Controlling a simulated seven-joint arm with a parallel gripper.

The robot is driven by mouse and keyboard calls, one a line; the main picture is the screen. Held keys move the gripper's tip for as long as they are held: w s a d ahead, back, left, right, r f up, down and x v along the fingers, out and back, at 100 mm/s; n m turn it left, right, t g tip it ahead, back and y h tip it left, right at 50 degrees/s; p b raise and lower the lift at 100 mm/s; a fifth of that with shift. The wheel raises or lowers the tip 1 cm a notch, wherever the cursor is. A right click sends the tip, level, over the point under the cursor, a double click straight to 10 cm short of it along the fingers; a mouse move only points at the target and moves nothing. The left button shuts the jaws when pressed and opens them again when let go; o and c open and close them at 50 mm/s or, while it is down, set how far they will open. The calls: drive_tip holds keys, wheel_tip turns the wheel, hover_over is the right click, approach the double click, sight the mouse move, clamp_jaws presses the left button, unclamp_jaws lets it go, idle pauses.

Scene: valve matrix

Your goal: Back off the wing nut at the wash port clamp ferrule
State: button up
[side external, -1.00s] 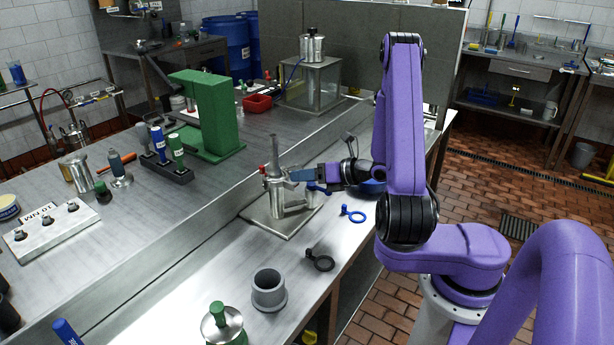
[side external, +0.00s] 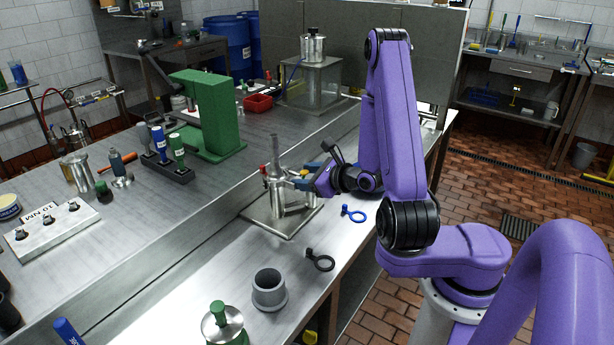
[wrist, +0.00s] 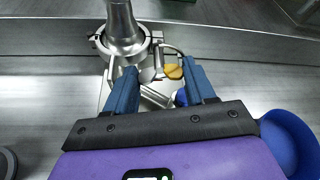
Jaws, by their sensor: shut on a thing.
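A steel valve body (side external: 277,192) with a tall upright neck stands on a flat metal plate (side external: 284,226) on the bench. In the wrist view a round clamp ferrule (wrist: 101,40) surrounds the base of the steel neck (wrist: 121,18). My gripper (side external: 301,178) is at the right side of the valve body. Its blue fingers (wrist: 160,80) show in the wrist view, one on each side of small metal clamp parts. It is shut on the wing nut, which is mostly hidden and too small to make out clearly.
A blue ring tool (side external: 353,214), a black ring tool (side external: 320,262) and a grey cup (side external: 269,291) lie on the lower bench in front. A green press (side external: 213,115) stands on the raised bench behind.

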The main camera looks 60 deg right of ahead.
drive_tip(key=shift+f+n+h, duration=0.1)
drive_tip(key=shift+n+h, duration=0.4)
drive_tip(key=shift+n, duration=0.3)
drive_tip(key=o, duration=0.8)
drive_tip(key=shift+c, duration=0.2)
drive_tip(key=shift+w+a, duration=0.1)
